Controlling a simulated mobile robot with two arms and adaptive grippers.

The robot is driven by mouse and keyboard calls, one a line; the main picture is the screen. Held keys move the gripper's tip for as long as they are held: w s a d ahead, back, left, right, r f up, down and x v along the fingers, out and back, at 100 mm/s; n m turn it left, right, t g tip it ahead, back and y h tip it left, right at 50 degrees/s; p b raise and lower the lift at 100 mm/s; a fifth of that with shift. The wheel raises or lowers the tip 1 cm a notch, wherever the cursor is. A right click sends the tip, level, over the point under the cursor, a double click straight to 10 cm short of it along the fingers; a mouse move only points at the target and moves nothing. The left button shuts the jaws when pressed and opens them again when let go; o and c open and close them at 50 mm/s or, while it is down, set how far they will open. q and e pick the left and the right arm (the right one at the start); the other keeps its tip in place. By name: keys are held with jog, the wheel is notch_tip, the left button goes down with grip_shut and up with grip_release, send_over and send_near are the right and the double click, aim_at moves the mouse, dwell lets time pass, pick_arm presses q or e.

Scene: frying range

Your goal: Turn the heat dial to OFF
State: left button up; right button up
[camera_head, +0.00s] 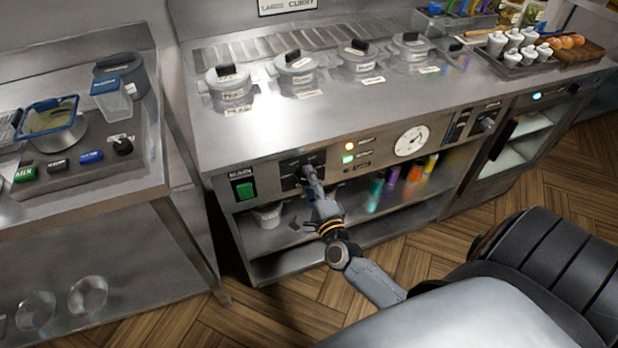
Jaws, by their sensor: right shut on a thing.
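The heat dial sits on a small black panel (289,182) on the steel range's front, right of a green button (245,190). My right gripper (311,178) reaches up to this panel from below and is shut on the dial. The gripper's fingers cover most of the dial, so its pointer and setting cannot be read. My left gripper is not in view.
Several lidded pots (230,90) are set in the range top (330,125). An open shelf (285,238) with coloured bottles (393,175) lies below.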

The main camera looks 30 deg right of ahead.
jog(key=shift+r+n+p, duration=0.1)
jog(key=shift+n+p, duration=1.35)
jog(key=shift+n, duration=2.15)
jog(key=o, duration=1.2)
jog(key=shift+w, duration=0.1)
jog(key=shift+c, duration=0.2)
jog(key=v, duration=1.2)
jog(key=shift+d, duration=0.1)
